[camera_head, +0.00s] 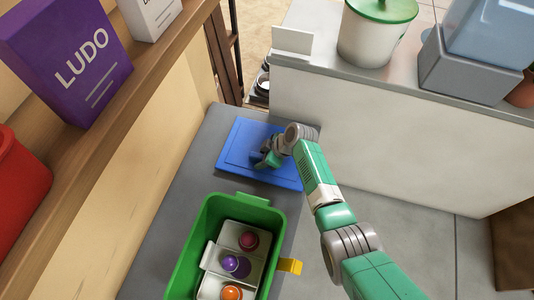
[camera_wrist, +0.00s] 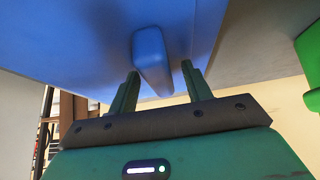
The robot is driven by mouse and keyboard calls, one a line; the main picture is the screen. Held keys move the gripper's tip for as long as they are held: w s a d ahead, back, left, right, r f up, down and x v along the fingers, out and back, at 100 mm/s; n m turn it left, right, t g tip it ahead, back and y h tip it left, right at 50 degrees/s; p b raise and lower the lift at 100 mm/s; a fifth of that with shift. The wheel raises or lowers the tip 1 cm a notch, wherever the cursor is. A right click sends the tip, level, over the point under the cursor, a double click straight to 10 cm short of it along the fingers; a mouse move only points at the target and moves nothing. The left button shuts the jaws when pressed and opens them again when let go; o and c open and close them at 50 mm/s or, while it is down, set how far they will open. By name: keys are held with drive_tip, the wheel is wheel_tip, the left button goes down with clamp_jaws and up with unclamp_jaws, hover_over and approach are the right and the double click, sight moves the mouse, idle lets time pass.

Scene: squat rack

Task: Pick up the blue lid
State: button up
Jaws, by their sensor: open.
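The blue lid (camera_head: 238,150) is a flat rectangular panel lying on the grey bench top, beyond the green bin. My gripper (camera_head: 268,160) is over the lid's middle in the head view, and my arm hides part of the lid's right side. In the wrist view the blue lid (camera_wrist: 75,40) fills the upper left, with a raised blue handle (camera_wrist: 150,58) near the middle. My gripper (camera_wrist: 160,78) is open there, with one finger on each side of the handle. I cannot tell whether either finger touches it.
A green bin (camera_head: 196,228) with a light tray of several coloured balls stands in front of the lid. A yellow clip (camera_head: 289,266) is on its right side. A wooden shelf with a purple LUDO box (camera_head: 75,55) is at left. A white counter (camera_head: 400,130) is at right.

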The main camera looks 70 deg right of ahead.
clamp_jaws()
wheel_tip(320, 180, up, 10)
drive_tip(key=p, duration=0.5)
drive_tip(key=shift+w+p, duration=0.1)
drive_tip(key=shift+p, duration=0.2)
